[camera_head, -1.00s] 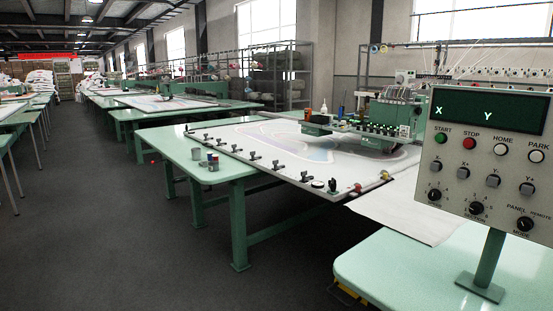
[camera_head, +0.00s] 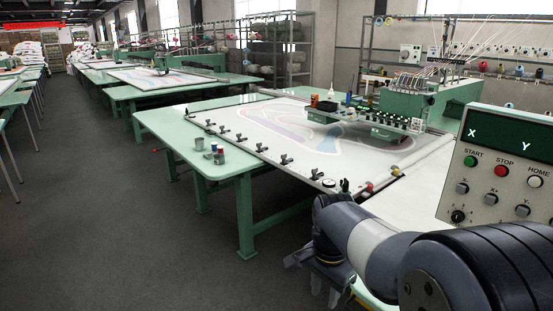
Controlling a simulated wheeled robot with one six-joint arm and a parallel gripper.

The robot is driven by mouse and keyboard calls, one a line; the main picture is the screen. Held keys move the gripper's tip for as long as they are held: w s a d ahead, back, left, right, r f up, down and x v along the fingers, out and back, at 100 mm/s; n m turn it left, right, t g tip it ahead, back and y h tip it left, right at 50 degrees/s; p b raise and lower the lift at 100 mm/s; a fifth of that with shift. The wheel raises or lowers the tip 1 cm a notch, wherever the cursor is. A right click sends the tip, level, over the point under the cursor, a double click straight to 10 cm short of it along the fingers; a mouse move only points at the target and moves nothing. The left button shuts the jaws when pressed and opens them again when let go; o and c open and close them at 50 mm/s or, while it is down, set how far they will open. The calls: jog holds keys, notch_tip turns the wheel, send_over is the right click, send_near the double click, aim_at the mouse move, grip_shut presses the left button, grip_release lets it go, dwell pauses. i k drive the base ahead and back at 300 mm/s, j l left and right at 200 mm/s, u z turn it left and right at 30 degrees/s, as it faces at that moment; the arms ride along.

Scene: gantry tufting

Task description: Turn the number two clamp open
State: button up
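Several black clamps sit in a row along the near edge of the white frame on the green table, among them one in the middle (camera_head: 261,147) and one nearer to me (camera_head: 286,159). No numbers on them are legible, so I cannot tell which is number two, nor whether any is open. My gripper (camera_head: 324,284) is at the lower right, beyond my grey and black arm. It hangs in front of the table's near corner, apart from the clamps. Its pale fingers are small and partly hidden, and I cannot tell whether they are open.
Small cups (camera_head: 214,152) stand on the table's left part. A green tufting head (camera_head: 408,108) stands over the patterned sheet (camera_head: 300,130). A control panel (camera_head: 505,165) with buttons is at the right. Open grey floor (camera_head: 130,230) lies at the left.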

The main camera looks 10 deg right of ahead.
aim_at(283, 157)
jog(key=i+j, duration=0.35)
jog(key=i, duration=0.15)
jog(key=i+j, duration=0.35)
jog(key=i, duration=0.15)
jog(key=i+j, duration=0.4)
jog(key=i+l, duration=0.2)
jog(key=i, duration=0.25)
jog(key=i+l, duration=0.2)
jog(key=i, duration=0.25)
jog(key=i+l, duration=0.25)
jog(key=i, duration=0.25)
jog(key=i+l, duration=0.2)
jog(key=i, duration=0.25)
jog(key=i+l, duration=0.2)
jog(key=l, duration=0.15)
jog(key=z, duration=0.05)
